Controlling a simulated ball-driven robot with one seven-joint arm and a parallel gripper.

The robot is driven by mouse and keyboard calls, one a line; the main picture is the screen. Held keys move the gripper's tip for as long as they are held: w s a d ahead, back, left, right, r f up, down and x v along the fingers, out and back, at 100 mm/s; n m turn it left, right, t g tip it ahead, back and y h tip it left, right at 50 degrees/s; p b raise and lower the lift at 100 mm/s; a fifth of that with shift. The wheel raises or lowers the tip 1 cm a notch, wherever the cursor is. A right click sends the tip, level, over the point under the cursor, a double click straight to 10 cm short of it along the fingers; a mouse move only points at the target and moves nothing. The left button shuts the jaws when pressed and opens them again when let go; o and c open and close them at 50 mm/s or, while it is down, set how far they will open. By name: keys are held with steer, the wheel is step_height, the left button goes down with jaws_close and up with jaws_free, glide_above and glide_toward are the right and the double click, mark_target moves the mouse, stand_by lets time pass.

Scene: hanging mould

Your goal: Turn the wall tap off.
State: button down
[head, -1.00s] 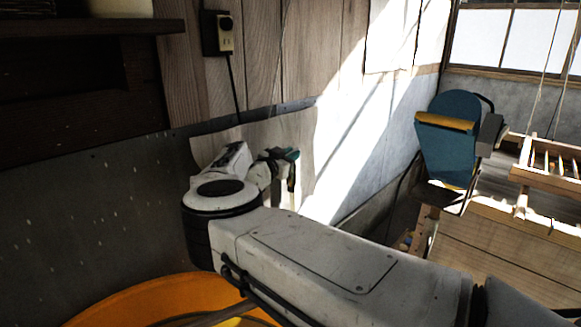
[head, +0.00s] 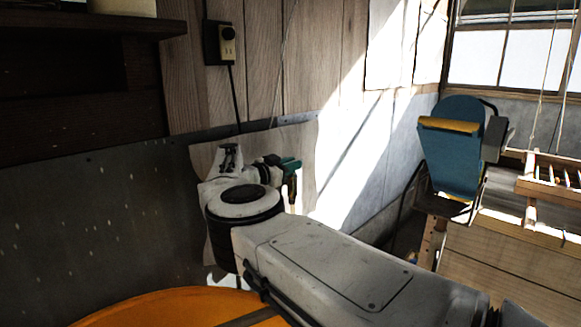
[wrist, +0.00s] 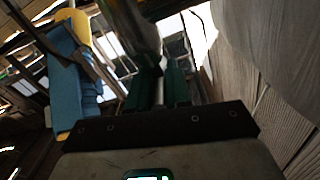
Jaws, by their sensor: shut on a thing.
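My gripper (head: 290,164) is up at the pale panel on the wall, with its teal fingers at the wall tap (head: 292,188). Only a small brownish part of the tap shows, just below the fingers. In the wrist view, the dark green fingers of my gripper (wrist: 157,82) are close together, shut on a thin part between them that I take to be the tap's handle. A rounded metallic piece (wrist: 138,28) is just beyond the fingertips. The handle's exact angle is hidden, and I cannot see whether water runs.
An orange tub (head: 140,306) is below my arm at the lower left. A socket box (head: 220,43) with a hanging cord is on the planks above. A blue chair-like object (head: 452,150) and a wooden frame (head: 548,182) stand at the right. A dark shelf (head: 90,27) is upper left.

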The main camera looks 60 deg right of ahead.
steer(key=c, duration=1.5)
jaws_free()
steer(key=shift+w+r, duration=0.1)
steer(key=shift+r, duration=0.15)
steer(key=o, duration=0.4)
steer(key=shift+d+f, duration=0.15)
steer(key=shift+f, duration=0.05)
steer(key=v, duration=1)
steer(key=shift+a, duration=0.4)
steer(key=shift+a, duration=0.1)
